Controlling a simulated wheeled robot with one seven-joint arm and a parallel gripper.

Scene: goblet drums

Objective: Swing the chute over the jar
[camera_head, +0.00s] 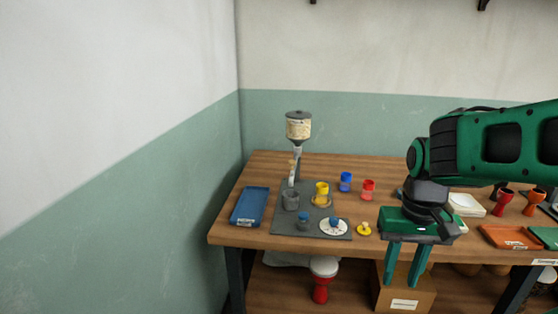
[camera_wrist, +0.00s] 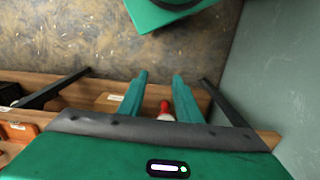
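A hopper (camera_head: 298,126) with a pale label and grey lid stands on a post at the back of a grey base plate (camera_head: 280,224). Below it a narrow pale chute (camera_head: 294,168) slants down; its lower end appears above or near a grey cup (camera_head: 291,201). A yellow jar (camera_head: 321,189) stands to the right of that cup. I cannot tell exactly where the chute outlet points. My gripper (camera_head: 403,279) is open and empty, in front of the table and right of the plate. Its fingers also show in the wrist view (camera_wrist: 160,78), pointing toward the floor.
A blue tray (camera_head: 249,207) lies left of the plate. A blue cup (camera_head: 345,181) and a red cup (camera_head: 368,189) stand behind right. A white dial (camera_head: 334,229) and blue knob (camera_head: 303,219) sit at the plate's front. A red drum (camera_head: 321,285) stands below the tabletop.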

